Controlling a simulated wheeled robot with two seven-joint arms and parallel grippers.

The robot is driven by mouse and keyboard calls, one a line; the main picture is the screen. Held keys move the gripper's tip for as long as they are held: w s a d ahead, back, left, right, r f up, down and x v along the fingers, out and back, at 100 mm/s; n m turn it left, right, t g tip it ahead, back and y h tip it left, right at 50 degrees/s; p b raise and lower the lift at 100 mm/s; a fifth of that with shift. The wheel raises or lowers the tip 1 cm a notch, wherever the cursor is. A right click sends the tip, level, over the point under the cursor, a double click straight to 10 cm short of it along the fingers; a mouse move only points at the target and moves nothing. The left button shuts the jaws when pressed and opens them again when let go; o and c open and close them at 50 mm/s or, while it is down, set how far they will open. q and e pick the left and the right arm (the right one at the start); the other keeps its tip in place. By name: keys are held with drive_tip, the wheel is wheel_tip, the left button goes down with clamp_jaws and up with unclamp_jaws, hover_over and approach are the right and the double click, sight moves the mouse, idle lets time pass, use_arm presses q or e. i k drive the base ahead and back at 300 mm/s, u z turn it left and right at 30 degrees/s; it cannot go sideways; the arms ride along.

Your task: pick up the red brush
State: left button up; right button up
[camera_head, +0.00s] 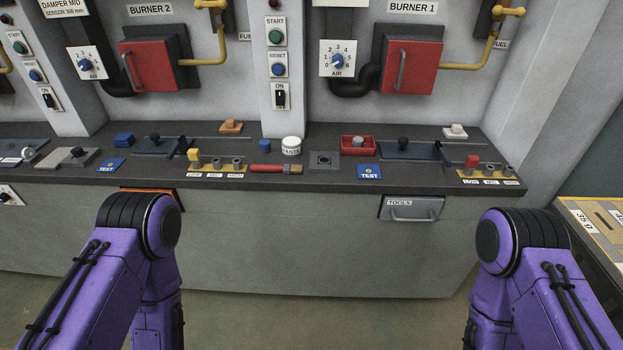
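The red brush (267,168) lies flat on the dark counter (330,184) near its front edge, in the middle of the head view. Its red handle points left and its pale tan end points right. It sits just right of a strip with several small knobs and below a white round jar marked paste (291,146). Both of my purple arms show at the lower left and lower right, below and in front of the counter. Neither gripper shows, and nothing touches the brush.
A grey square block (323,160) and a blue test pad (369,172) lie right of the brush. A red tray (358,146) stands behind them. A small blue block (265,145) is behind the brush. A tools drawer (411,209) sticks out below the counter edge. A side table (595,222) is at right.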

sight(287, 169)
drive_tip(key=u, duration=0.95)
drive_tip(key=k, duration=0.15)
drive_tip(key=z, duration=1.9)
drive_tip(key=i, duration=0.7)
drive_tip(key=u, duration=0.45)
